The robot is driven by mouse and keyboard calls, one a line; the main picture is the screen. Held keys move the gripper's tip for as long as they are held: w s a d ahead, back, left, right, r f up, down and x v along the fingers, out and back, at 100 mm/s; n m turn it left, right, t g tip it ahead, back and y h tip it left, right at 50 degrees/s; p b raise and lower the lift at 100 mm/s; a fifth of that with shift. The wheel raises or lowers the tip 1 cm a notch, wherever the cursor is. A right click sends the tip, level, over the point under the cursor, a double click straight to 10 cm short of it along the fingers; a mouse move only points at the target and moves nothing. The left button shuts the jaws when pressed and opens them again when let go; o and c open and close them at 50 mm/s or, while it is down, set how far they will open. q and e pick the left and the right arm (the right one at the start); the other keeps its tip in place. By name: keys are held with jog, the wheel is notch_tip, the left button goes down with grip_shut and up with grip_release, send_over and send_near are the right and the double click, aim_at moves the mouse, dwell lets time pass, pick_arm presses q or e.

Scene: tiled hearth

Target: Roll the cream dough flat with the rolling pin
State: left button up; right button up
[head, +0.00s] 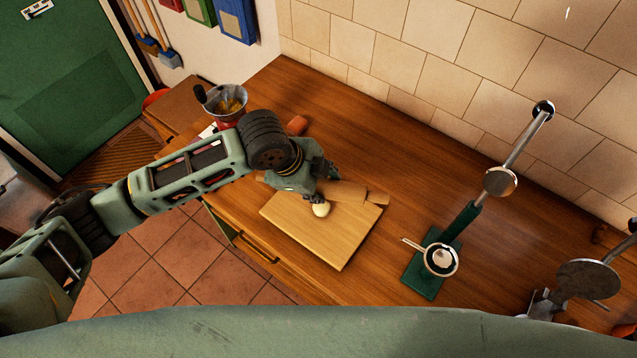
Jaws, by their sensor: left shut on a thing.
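The cream dough (321,210) is a small rounded lump on the wooden board (341,247), near its far edge. The brown rolling pin (349,192) lies across the far side of the board, just behind the dough, with its right handle end showing. My left gripper (326,185) is shut on the middle of the rolling pin, with a dark finger on either side. Its near finger is right above the dough; I cannot tell whether they touch. The gripper and wrist hide part of the pin. My right gripper is not in view.
A green-based stand with a small round pan (441,259) is right of the board. Metal stands fill the right corner.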

pick_arm(q)
jog(key=shift+w+f+b, duration=0.15)
jog(key=shift+f+b, duration=0.6)
jog(key=shift+f, duration=0.55)
jog(key=shift+w+f+b, duration=0.15)
jog(key=shift+f+b, duration=0.6)
jog(key=shift+f, duration=0.55)
jog(key=shift+d+f, duration=0.1)
jog(key=shift+f, duration=0.2)
jog(key=shift+f, duration=0.5)
jog(key=shift+w, duration=0.3)
jog(key=shift+s, duration=0.1)
jog(key=shift+s+p, duration=0.4)
jog(key=shift+p, duration=0.2)
